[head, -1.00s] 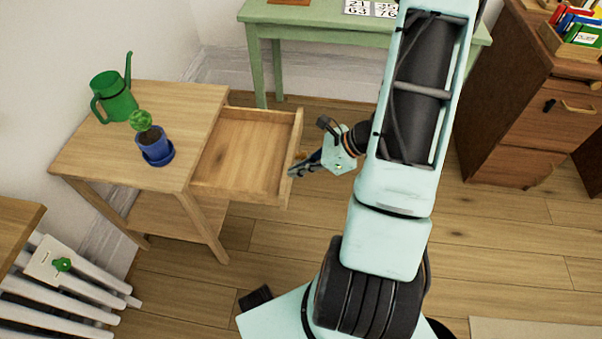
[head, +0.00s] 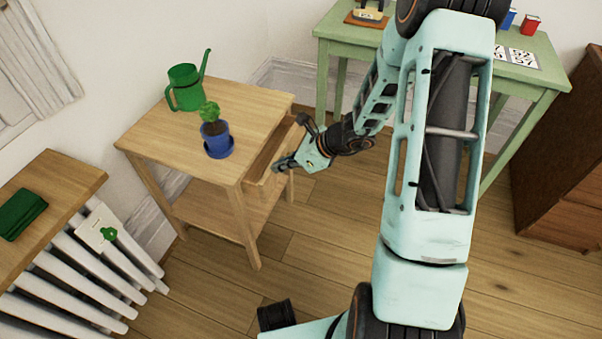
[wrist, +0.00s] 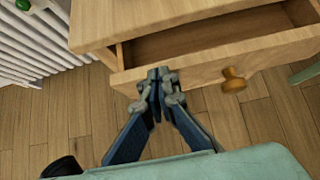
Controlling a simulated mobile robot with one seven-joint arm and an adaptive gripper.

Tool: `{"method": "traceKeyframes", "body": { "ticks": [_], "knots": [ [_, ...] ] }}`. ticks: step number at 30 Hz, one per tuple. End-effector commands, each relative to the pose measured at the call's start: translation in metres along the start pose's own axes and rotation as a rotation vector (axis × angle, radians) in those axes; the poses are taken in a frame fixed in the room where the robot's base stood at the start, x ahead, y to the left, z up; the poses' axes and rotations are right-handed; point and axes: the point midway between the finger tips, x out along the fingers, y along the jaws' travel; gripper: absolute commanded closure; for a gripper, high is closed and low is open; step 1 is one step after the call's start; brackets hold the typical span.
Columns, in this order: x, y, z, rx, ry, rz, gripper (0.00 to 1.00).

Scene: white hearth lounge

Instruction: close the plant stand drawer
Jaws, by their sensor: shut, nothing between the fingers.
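The wooden plant stand (head: 160,128) stands against the wall in the head view. Its drawer (head: 264,160) is partly open, sticking out a short way on the right side. In the wrist view the drawer front (wrist: 200,76) runs across the picture, with a round wooden knob (wrist: 233,80) at the right and the open drawer inside behind it. My gripper (head: 280,166) is shut and empty at the drawer front. In the wrist view its fingertips (wrist: 160,74) are at the drawer front, left of the knob; they look to be touching it.
A green watering can (head: 184,92) and a potted plant in a blue pot (head: 216,138) stand on the plant stand. A green table (head: 420,60) is behind my arm. A white radiator (head: 80,270) is at lower left. Floor right of the stand is clear.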

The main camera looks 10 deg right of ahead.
Motion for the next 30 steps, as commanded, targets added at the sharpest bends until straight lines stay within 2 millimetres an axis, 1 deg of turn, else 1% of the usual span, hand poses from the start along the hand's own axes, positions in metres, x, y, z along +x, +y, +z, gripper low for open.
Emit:
{"method": "traceKeyframes", "body": {
  "ticks": [1,3,10,23,30],
  "knots": [
    [0.005,0.000,0.004,-0.002,0.000,0.000,1.00],
    [0.010,0.000,0.009,-0.001,0.000,0.000,1.00],
    [0.015,0.000,0.014,0.000,0.001,0.000,1.00],
    [0.013,-0.001,0.013,0.000,0.000,-0.001,1.00],
    [0.001,-0.010,0.003,-0.002,0.001,0.001,1.00]
  ]
}}
